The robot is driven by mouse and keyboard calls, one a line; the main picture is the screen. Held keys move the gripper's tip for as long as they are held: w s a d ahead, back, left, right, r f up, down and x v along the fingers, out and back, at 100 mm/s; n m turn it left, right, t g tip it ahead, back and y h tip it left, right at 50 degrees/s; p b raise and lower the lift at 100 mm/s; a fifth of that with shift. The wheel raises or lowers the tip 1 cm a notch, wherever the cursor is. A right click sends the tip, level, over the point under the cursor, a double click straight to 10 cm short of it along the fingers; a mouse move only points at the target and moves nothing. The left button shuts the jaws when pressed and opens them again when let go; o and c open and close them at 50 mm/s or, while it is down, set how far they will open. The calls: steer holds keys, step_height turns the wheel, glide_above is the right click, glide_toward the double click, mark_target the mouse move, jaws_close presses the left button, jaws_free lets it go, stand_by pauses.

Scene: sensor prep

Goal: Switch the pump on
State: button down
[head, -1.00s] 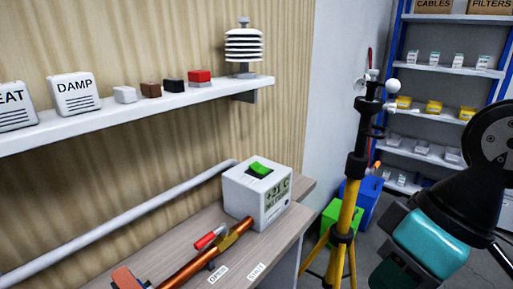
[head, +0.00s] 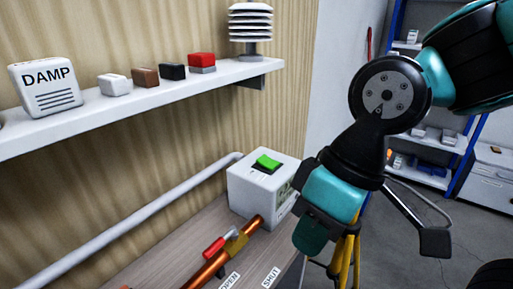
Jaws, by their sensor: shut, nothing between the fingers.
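A white box (head: 250,195) stands on the bench with a green rocker switch (head: 267,162) on its top face. Nothing visible marks it as the pump. The rocker looks slightly tilted, but I cannot tell which position it is in. A display on the box's right side is partly hidden by my gripper. My gripper (head: 310,236) is shut and empty, right of the box and nearer the camera, apart from the switch. Its fingertips are hard to make out.
An orange pipe (head: 205,272) with a red-handled valve (head: 214,247) lies in front of the box, by labels OPEN and SHUT. A wall shelf (head: 125,103) above holds small blocks, a DAMP box (head: 45,87) and a white louvred shield (head: 250,22). A yellow tripod stands behind my gripper.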

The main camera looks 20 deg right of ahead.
steer(key=w+d+r+m+t+p, duration=0.1)
steer(key=w+r+m+p, duration=0.25)
steer(key=w, duration=0.35)
steer(key=w+d+r+m+p, duration=0.1)
steer(key=w+r+m+p, duration=0.2)
steer(key=w+m, duration=0.25)
steer(key=m+t+h+p, duration=0.2)
steer(key=m+p, duration=0.2)
steer(key=m, duration=0.5)
glide_above(264, 157)
steer(key=s+d, duration=0.3)
steer(key=s, duration=0.1)
steer(key=shift+w+a+r, duration=0.2)
steer(key=shift+w+r, duration=0.05)
steer(key=shift+r, duration=0.15)
steer(key=p+x, duration=0.4)
steer(key=x, duration=1)
steer(key=shift+s, duration=0.1)
